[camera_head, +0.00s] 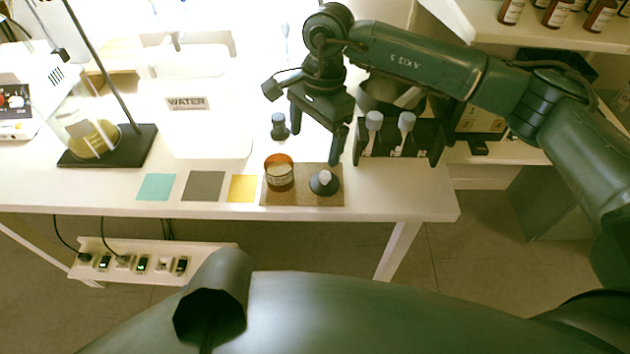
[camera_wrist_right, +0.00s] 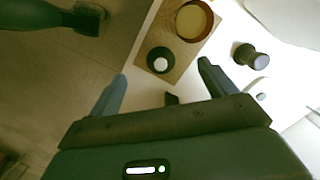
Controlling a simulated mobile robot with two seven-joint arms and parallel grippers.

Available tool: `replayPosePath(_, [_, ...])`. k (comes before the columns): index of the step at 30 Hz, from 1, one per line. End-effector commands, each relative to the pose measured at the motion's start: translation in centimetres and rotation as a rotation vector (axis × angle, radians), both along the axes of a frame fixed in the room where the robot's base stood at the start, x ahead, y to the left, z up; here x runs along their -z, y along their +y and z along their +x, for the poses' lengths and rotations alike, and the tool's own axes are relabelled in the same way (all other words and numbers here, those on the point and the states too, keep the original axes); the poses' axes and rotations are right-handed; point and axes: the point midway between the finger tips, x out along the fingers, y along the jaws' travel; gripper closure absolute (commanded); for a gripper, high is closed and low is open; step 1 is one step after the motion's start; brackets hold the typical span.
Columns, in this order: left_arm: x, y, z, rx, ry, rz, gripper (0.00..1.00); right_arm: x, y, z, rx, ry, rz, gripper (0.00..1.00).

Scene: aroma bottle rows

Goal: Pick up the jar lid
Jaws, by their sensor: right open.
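The jar lid (camera_head: 316,188) is a dark disc with a pale round knob. It lies knob up on the right part of a brown cork mat (camera_head: 297,198). An open amber jar (camera_head: 279,174) with pale contents stands on the mat to its left. My right gripper (camera_head: 316,147) is open and empty, above and behind the lid, pointing down. In the right wrist view the lid (camera_wrist_right: 151,55) shows close to the gap between the fingertips (camera_wrist_right: 162,68), apart from both, and the jar (camera_wrist_right: 193,20) is beyond it. My left gripper is not in view.
A small dark bottle (camera_head: 279,127) stands behind the jar. A black rack (camera_head: 427,140) with two pale-topped items stands right of the gripper. Teal (camera_head: 157,187), grey (camera_head: 204,186) and yellow (camera_head: 243,188) squares lie left of the mat. The table's front edge is close.

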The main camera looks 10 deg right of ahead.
Motion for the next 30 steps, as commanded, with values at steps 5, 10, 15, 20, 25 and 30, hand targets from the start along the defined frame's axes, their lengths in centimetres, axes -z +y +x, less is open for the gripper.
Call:
replayPosePath(5, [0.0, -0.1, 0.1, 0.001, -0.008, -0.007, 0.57, -0.3, -2.6, 1.2, -0.018, -0.045, -0.116, 0.17])
replayPosePath(10, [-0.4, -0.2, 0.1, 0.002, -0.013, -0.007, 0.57, 2.4, -2.7, 1.1, -0.020, -0.042, -0.121, 0.17])
replayPosePath(15, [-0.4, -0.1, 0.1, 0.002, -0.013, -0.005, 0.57, 5.5, -2.6, 1.1, -0.019, -0.042, -0.117, 0.17])
replayPosePath(20, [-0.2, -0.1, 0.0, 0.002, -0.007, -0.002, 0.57, 7.1, -2.6, 1.1, -0.018, -0.045, -0.116, 0.17])
replayPosePath(25, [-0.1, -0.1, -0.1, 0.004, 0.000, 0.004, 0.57, 8.4, -2.6, 0.8, -0.018, -0.043, -0.115, 0.17])
replayPosePath(30, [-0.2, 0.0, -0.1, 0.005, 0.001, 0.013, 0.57, 11.0, -2.6, 0.2, -0.019, -0.042, -0.116, 0.17])
